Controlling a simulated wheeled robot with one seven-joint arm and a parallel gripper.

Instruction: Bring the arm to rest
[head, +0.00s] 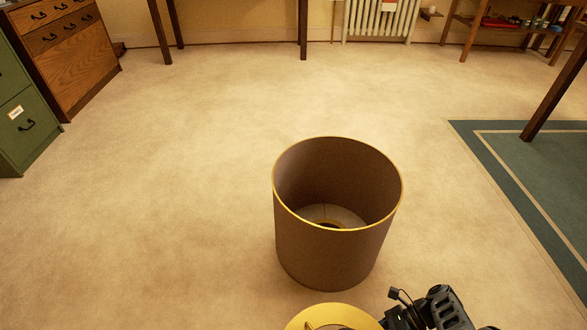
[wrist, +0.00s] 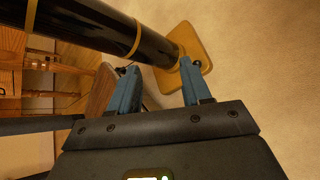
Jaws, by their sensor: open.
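My gripper (wrist: 158,68) shows in the wrist view with its two blue fingers apart and nothing seen held between them. A dark glossy post with gold bands (wrist: 85,22) and a gold square end plate (wrist: 198,50) lies behind the fingertips in that view; I cannot tell whether they touch. In the head view, a black part of my arm (head: 440,312) shows at the bottom edge, but the fingertips do not.
A brown open-topped drum with a gold rim (head: 325,255) stands just ahead. A yellow rounded thing (head: 330,314) is cut off at the bottom. A green cabinet (head: 25,105) and wooden drawers (head: 80,62) stand left; a blue-green rug (head: 530,175) lies right. Carpet between is clear.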

